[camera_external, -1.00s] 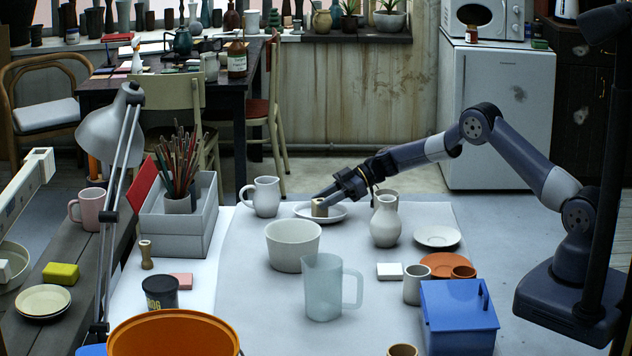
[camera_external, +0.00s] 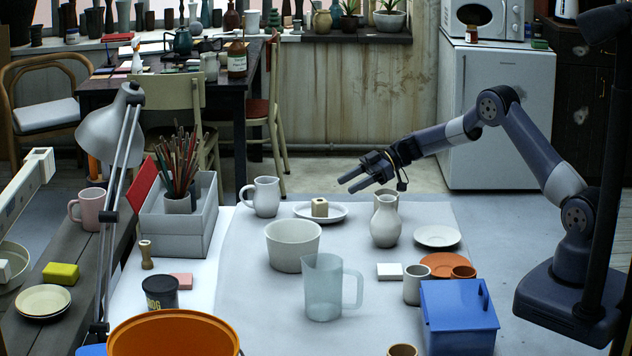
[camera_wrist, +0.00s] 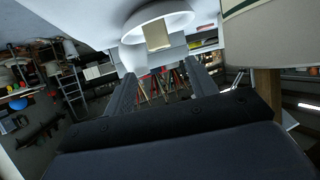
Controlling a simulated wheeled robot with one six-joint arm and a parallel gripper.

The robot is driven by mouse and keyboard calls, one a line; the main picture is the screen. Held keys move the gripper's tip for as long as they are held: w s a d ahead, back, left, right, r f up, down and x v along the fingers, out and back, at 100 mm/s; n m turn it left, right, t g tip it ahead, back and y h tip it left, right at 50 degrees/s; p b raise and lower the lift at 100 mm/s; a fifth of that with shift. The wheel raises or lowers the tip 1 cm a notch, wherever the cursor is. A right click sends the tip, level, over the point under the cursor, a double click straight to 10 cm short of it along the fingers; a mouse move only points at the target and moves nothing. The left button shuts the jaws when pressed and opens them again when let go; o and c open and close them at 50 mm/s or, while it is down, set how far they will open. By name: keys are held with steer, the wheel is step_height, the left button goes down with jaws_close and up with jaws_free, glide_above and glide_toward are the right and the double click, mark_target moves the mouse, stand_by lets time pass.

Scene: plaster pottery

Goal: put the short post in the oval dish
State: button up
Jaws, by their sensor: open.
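The short post (camera_external: 319,207), a small pale wooden block, stands in the oval dish (camera_external: 336,214), a white shallow dish at the back of the table. In the wrist view the post (camera_wrist: 158,38) shows inside the white dish (camera_wrist: 133,32) at the top. My gripper (camera_external: 346,184) is open and empty. It is up and to the right of the dish, apart from the post, with its two fingers pointing left. The post's base is partly hidden by the dish's rim.
A white vase (camera_external: 385,222) stands just right of the dish, below my arm. A white pitcher (camera_external: 265,197) stands to the left. A white bowl (camera_external: 292,246) and a clear jug (camera_external: 323,288) are in front. A white saucer (camera_external: 437,236) lies at the right.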

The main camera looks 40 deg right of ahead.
mark_target(324, 199)
steer(key=shift+v, duration=1.7)
steer(key=x, duration=1.2)
steer(key=shift+a+f, duration=0.25)
steer(key=shift+f, duration=0.05)
steer(key=r, duration=0.3)
steer(key=shift+d, duration=0.2)
steer(key=shift+r, duration=0.65)
steer(key=shift+f, duration=0.1)
